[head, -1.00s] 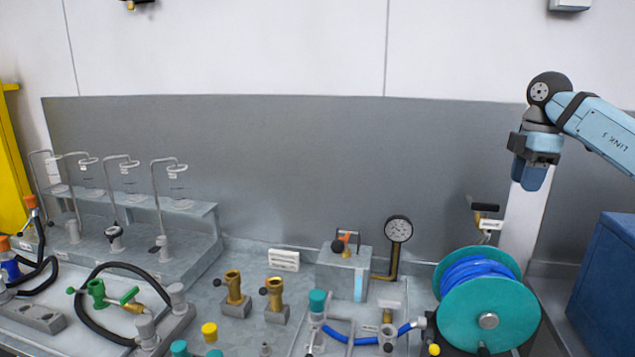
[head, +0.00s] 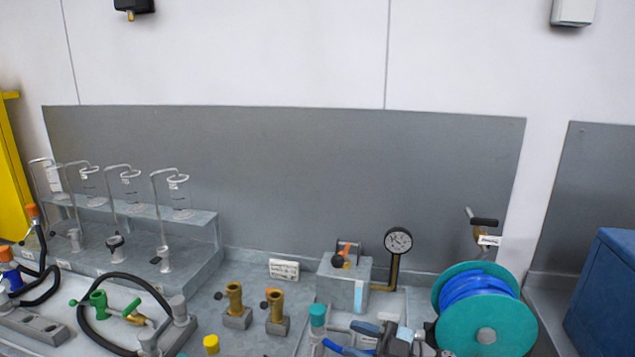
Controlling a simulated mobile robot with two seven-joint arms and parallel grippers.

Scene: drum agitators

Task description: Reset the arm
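My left gripper is not in view.
Two brass fittings (head: 235,300) stand to the left. A blue cabinet (head: 605,285) is at the right. The space above the bench is clear.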

